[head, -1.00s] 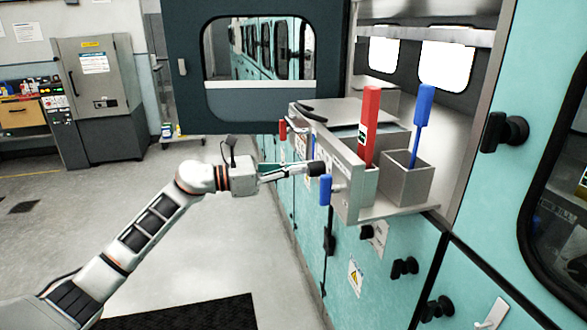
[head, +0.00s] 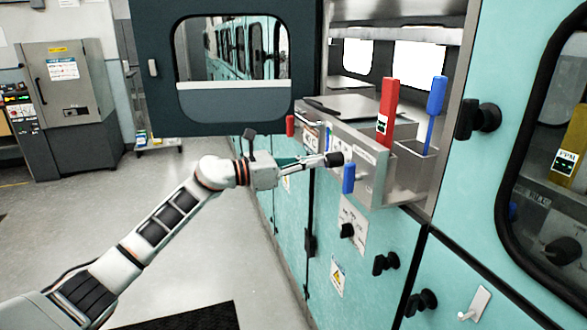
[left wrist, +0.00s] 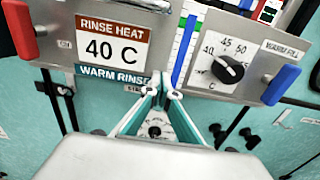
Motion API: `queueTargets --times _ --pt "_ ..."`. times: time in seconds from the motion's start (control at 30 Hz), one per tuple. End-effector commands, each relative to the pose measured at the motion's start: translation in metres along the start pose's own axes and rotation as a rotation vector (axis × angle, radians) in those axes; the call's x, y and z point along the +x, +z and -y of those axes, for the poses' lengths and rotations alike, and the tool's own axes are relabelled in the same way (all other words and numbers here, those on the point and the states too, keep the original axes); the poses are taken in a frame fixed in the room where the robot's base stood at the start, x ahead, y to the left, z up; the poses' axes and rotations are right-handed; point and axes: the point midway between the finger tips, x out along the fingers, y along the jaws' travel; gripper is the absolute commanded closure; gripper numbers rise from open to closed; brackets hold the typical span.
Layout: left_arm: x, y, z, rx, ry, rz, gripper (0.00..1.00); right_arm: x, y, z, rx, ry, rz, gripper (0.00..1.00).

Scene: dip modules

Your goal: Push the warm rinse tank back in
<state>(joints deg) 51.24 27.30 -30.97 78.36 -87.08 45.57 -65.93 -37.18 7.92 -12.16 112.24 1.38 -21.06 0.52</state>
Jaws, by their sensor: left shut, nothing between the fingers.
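The warm rinse tank is a steel tank with a front panel (head: 372,183). It stands partly out of the cabinet opening in the head view. Its panel also shows in the left wrist view with a "RINSE HEAT 40 C" and "WARM RINSE" label (left wrist: 112,45) and a black dial (left wrist: 228,69). A red handle (head: 290,125) is at the panel's far end and a blue handle (head: 348,178) at the near end. My left gripper (head: 313,161) is shut and empty at the panel's front, between label and dial. I cannot tell whether it touches. My right gripper is out of view.
A raised dark door (head: 215,118) with a window hangs left of the opening. A red stick (head: 387,105) and a blue stick (head: 435,112) stand up at the tank. Black knobs (head: 385,263) line the teal cabinet. The floor (head: 200,262) at left is mostly clear.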

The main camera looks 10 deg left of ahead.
Motion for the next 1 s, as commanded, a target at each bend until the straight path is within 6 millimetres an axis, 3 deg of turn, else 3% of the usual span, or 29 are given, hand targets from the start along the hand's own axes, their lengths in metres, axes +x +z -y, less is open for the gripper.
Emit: queueTargets --times 0.13,0.6,1.0 --pt "0.032 -0.002 0.002 0.001 -0.004 0.002 1.00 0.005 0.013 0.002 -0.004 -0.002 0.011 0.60" --pt "0.118 -0.005 0.002 -0.002 -0.004 0.000 1.00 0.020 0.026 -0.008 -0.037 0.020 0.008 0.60" --pt "0.160 -0.003 0.002 -0.001 -0.003 0.000 1.00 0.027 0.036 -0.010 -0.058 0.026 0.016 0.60"
